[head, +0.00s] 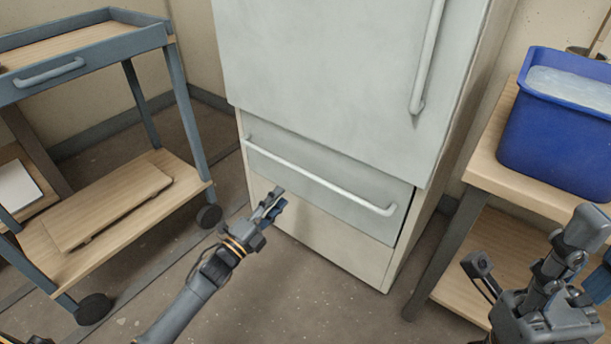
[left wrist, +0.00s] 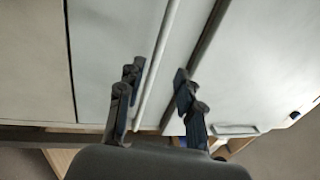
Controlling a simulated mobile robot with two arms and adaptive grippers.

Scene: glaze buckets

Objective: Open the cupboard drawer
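The pale grey cupboard (head: 340,70) stands in the middle of the head view. Its drawer (head: 345,195) is below the large door, and its front looks about flush with the body. A long white bar handle (head: 315,178) runs across the drawer front. My left gripper (head: 277,198) is just below and in front of the handle's left half. In the left wrist view its fingers (left wrist: 156,100) are apart, and the handle bar (left wrist: 157,65) passes between them in the picture; contact cannot be told. My right gripper (head: 530,250) is at the lower right, fingers apart and empty, away from the drawer.
A blue-grey trolley (head: 185,110) with wooden shelves and black wheels stands at the left. A wooden table (head: 490,165) with a blue bucket (head: 550,145) stands close on the cupboard's right. The floor (head: 320,300) before the drawer is clear except for my left arm.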

